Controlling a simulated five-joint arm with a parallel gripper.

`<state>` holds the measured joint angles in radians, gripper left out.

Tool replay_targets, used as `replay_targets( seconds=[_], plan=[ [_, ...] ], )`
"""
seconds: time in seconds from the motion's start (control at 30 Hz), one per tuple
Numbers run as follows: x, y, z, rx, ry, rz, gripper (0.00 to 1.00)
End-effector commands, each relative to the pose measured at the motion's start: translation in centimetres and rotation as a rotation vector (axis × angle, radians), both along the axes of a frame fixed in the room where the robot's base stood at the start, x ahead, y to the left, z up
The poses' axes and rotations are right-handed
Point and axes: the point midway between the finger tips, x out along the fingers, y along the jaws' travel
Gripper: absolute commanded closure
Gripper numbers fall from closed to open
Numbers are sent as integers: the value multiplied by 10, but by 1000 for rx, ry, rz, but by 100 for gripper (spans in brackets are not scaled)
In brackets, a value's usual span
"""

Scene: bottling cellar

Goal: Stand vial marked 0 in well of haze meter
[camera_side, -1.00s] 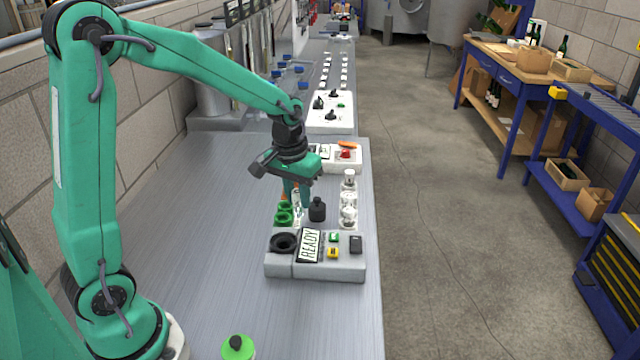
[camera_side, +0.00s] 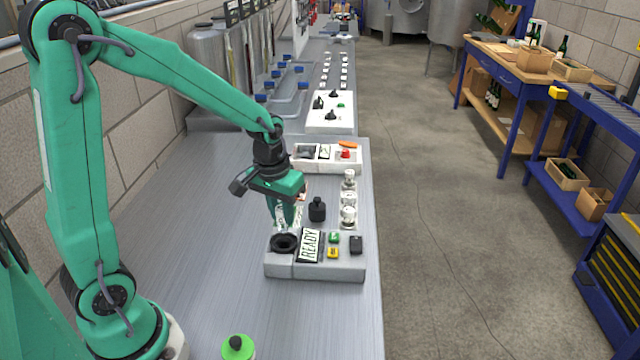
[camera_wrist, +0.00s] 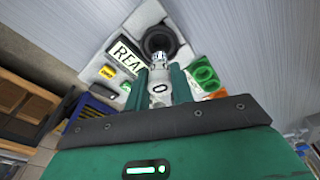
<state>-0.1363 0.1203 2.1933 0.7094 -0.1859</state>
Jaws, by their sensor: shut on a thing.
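My gripper (camera_side: 285,215) (camera_wrist: 160,88) is shut on a clear glass vial (camera_wrist: 158,90). A dark 0 on a pale patch shows on the vial in the wrist view. The haze meter (camera_side: 348,268) is a grey box with a READY display (camera_side: 310,245) and yellow, green and black buttons. Its well (camera_side: 284,243) is a black ring at the box's left, also seen in the wrist view (camera_wrist: 160,40). In the side view the fingers point down just behind the well. The vial's lower end seems above or behind the ring; I cannot tell whether it touches.
A black bottle (camera_side: 317,210) and several clear vials (camera_side: 349,215) stand behind the meter. Green rings (camera_wrist: 205,75) lie close beside the fingers. The bench left of the meter is clear.

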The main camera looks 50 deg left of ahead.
Motion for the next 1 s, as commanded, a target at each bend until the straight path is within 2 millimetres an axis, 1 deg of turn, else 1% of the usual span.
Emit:
replay_targets(
  seconds=[0.2,0.4,1.0],
  plan=[
    [0,0,-15,-1,2,0,99],
    [0,0,-24,-1,2,0,99],
    [0,0,-25,0,0,0,99]
  ],
)
